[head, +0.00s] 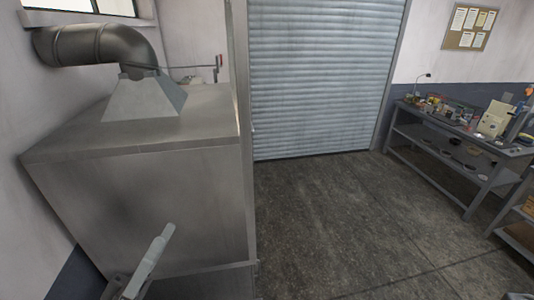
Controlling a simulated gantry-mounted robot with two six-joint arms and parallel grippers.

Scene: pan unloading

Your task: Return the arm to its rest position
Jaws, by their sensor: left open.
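My left gripper (141,268) shows at the bottom left of the head view, in front of the lower front of a large metal cabinet. It is open, and I see nothing between its fingers. One pale grey finger points up and to the right; the rest of the gripper is partly cut off by the bottom edge. Whether it touches the cabinet I cannot tell. My right gripper is not in view. No pan is in view.
The large metal cabinet (150,195) with a hood and duct (100,45) fills the left. A grey roller door (325,75) stands behind clear dark floor (340,220). A cluttered workbench (440,165) runs along the right wall.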

